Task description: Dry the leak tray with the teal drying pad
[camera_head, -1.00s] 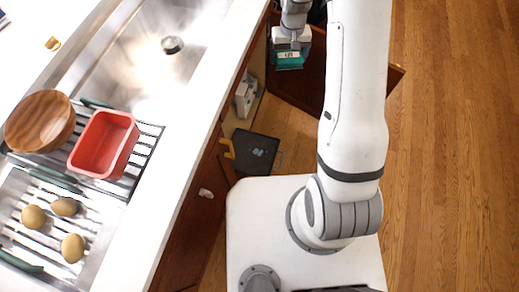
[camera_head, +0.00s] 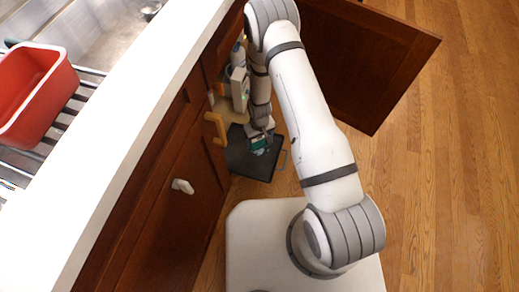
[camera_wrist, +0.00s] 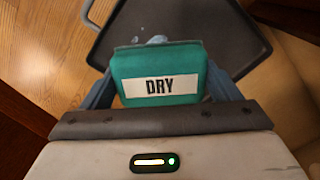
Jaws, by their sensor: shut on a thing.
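My gripper (camera_head: 260,136) is shut on the teal drying pad (camera_head: 258,144), which has a white "DRY" label in the wrist view (camera_wrist: 160,62). The fingers hold the pad at its left and right sides. The leak tray (camera_head: 240,163) is a dark, shallow tray with a raised rim and a handle, on the floor by the open cabinet. The pad is over the tray; I cannot tell whether they touch. The wrist view shows the tray (camera_wrist: 228,25) beyond the pad, with a pale bluish wet patch (camera_wrist: 157,40) at the pad's far edge. The pad hides part of the tray.
An open brown cabinet door (camera_head: 365,60) stands to the right of my arm. A white box-shaped thing (camera_head: 239,88) is inside the cabinet, close beside my arm. A yellow-orange bracket-like piece (camera_head: 216,126) is beside the tray. The wooden floor (camera_head: 450,180) at right is clear.

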